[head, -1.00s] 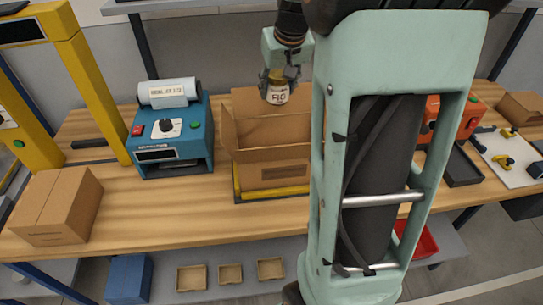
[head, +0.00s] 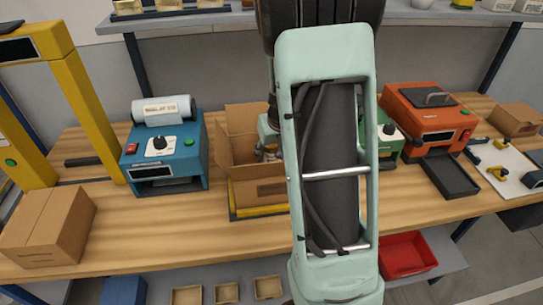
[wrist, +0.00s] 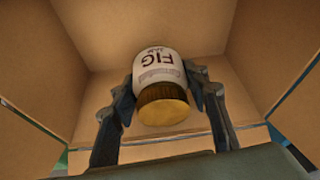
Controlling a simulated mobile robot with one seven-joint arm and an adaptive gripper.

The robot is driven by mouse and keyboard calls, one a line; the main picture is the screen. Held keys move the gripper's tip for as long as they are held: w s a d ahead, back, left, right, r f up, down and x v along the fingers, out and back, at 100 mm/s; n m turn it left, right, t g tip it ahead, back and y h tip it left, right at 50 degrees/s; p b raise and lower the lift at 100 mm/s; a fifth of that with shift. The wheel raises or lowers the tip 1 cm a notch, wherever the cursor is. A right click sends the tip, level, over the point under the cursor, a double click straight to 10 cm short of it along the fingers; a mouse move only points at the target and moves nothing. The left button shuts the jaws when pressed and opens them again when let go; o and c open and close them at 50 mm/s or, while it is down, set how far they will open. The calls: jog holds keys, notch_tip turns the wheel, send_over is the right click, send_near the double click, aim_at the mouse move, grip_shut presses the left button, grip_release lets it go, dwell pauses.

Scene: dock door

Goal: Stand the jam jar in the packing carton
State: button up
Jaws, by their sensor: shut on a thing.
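The jam jar (wrist: 160,68) has a white label reading FIG JAM and a gold lid (wrist: 162,105). In the wrist view it sits between the two dark fingers of my gripper (wrist: 161,92), which is shut on it, lid towards the palm. The packing carton (head: 258,192) is brown, with open flaps, and stands on a yellow-edged base on the bench. In the head view my gripper (head: 268,151) is down inside the carton, partly hidden by my arm and the front wall. The jar is not clearly visible there. I cannot tell whether its base touches the carton floor.
A blue machine (head: 165,155) stands left of the carton. A closed brown box (head: 48,228) lies farther left, beside a yellow frame (head: 88,95). An orange machine (head: 428,115) stands to the right. Carton walls (wrist: 268,45) surround the jar closely in the wrist view.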

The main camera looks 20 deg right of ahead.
jog(key=shift+f, duration=0.6)
jog(key=shift+f+b, duration=0.45)
jog(key=shift+b, duration=0.15)
jog(key=shift+f, duration=0.15)
jog(key=o, duration=1.5)
jog(key=shift+o, duration=0.2)
